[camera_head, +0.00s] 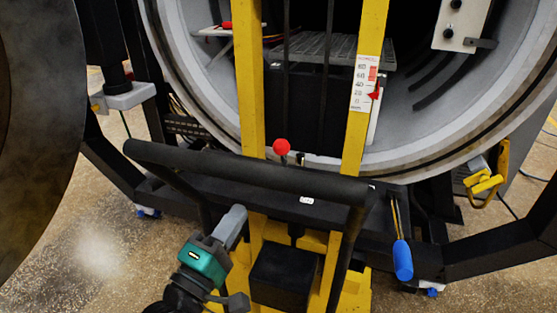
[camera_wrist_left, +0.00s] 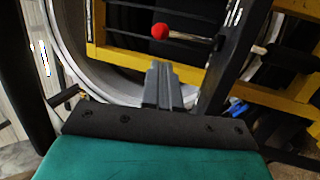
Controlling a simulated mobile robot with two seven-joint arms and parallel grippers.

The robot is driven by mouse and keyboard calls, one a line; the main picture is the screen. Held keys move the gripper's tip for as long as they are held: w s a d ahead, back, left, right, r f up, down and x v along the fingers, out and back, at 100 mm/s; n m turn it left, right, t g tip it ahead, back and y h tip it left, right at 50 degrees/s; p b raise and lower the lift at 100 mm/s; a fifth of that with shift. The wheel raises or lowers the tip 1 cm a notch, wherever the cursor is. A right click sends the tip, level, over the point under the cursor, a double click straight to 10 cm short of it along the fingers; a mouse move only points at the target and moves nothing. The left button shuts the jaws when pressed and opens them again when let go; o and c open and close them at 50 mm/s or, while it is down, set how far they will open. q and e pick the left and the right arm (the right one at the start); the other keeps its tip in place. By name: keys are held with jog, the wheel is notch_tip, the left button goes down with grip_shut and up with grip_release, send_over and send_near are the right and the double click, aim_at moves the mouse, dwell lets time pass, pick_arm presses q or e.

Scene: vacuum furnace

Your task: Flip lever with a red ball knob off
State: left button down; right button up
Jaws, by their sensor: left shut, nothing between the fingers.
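The red ball knob (camera_head: 281,146) stands on a short lever just behind the black push bar, between two yellow uprights. In the left wrist view the red ball knob (camera_wrist_left: 160,31) sits beyond my fingertips, with its thin lever rod running to the right. My left gripper (camera_head: 238,212), with a teal body, is low and in front of the push bar, left of the knob. Its grey fingers are shut with nothing between them and point toward the knob; they also show in the left wrist view (camera_wrist_left: 160,68). The fingers are apart from the knob. My right gripper is not in view.
The black push bar (camera_head: 250,176) crosses between my left gripper and the lever. Yellow uprights (camera_head: 249,80) stand on both sides of the lever. The round furnace opening (camera_head: 415,150) is behind. A blue handle (camera_head: 402,260) hangs at the right. Speckled floor is free at the left.

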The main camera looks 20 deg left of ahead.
pick_arm(q)
send_near(278, 153)
jog(key=x, duration=0.6)
jog(key=shift+w+d+r, duration=0.1)
jog(key=shift+w+r, duration=0.05)
jog(key=shift+w, duration=0.25)
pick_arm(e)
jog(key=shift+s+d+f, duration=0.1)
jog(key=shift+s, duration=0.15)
